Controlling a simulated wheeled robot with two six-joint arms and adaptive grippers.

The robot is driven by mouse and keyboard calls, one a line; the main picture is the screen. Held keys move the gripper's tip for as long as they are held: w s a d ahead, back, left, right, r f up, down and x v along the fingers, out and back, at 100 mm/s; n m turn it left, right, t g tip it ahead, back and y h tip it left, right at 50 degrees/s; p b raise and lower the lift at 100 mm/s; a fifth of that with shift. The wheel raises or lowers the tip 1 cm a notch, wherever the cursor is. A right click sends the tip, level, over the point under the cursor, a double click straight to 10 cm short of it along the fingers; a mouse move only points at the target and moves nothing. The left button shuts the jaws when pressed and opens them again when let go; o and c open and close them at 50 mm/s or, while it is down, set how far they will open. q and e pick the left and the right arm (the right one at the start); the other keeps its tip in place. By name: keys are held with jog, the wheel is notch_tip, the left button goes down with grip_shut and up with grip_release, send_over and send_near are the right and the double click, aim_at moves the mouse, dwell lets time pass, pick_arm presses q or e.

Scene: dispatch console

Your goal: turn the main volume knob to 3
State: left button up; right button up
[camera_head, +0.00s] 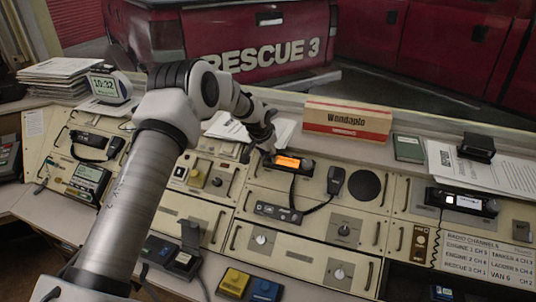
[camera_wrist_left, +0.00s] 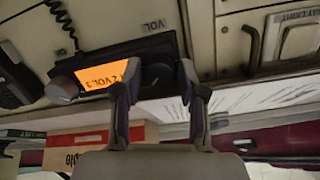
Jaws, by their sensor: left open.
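The main radio (camera_head: 288,162) sits on the upper middle of the console with a lit orange display. In the left wrist view the display (camera_wrist_left: 100,77) appears upside down; its text includes "VOL" and what looks like a 3, too small to be sure. The dark volume knob (camera_wrist_left: 158,77) is beside the display, near a printed "VOL" label. My left gripper (camera_head: 268,150) is open at the radio's left end. In the wrist view its fingers lie on either side of the knob; contact cannot be told. My right gripper is not in view.
A hand microphone (camera_head: 336,180) and its cord are right of the radio. The Wondaplo box (camera_head: 347,119) stands on the ledge behind it. Another radio (camera_head: 462,202) is at the right. Panel handles and knobs lie below.

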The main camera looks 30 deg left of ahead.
pick_arm(q)
jog(key=a+v, duration=0.1)
jog(key=v, duration=1)
jog(key=shift+d+r, duration=0.4)
jog(key=shift+d, duration=0.1)
jog(key=shift+s, duration=0.15)
